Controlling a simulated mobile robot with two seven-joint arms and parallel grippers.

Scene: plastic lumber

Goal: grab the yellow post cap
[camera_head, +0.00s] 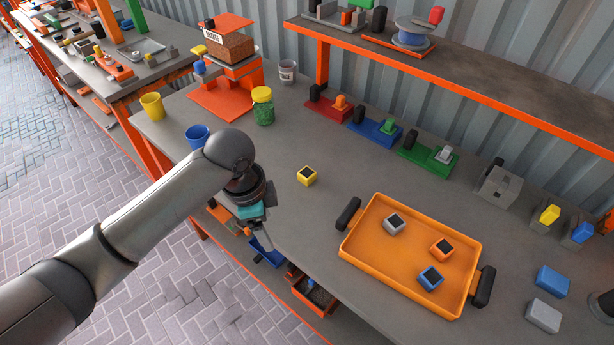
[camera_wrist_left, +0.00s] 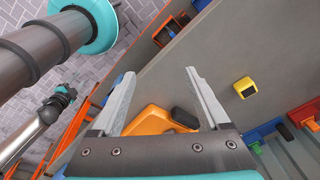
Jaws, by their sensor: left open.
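The yellow post cap (camera_head: 306,176), a small block with a dark square top, sits on the grey workbench, left of the orange tray. In the left wrist view the yellow post cap (camera_wrist_left: 245,92) is to the right of the fingers, apart from them. My left gripper (camera_wrist_left: 160,72) is open, with nothing between its fingers. In the head view its teal wrist part (camera_head: 251,211) is left of and nearer than the cap, and the fingers are hard to make out. My right gripper (camera_wrist_left: 64,93) seems to show small in the left wrist view; its jaws are unclear.
The orange tray (camera_head: 352,243) with dark handles holds grey, orange and blue caps. A blue cup (camera_head: 197,136) and a green-filled jar (camera_head: 263,108) stand left of the yellow cap. Coloured fixtures line the back under a raised shelf (camera_head: 470,80). The bench around the cap is clear.

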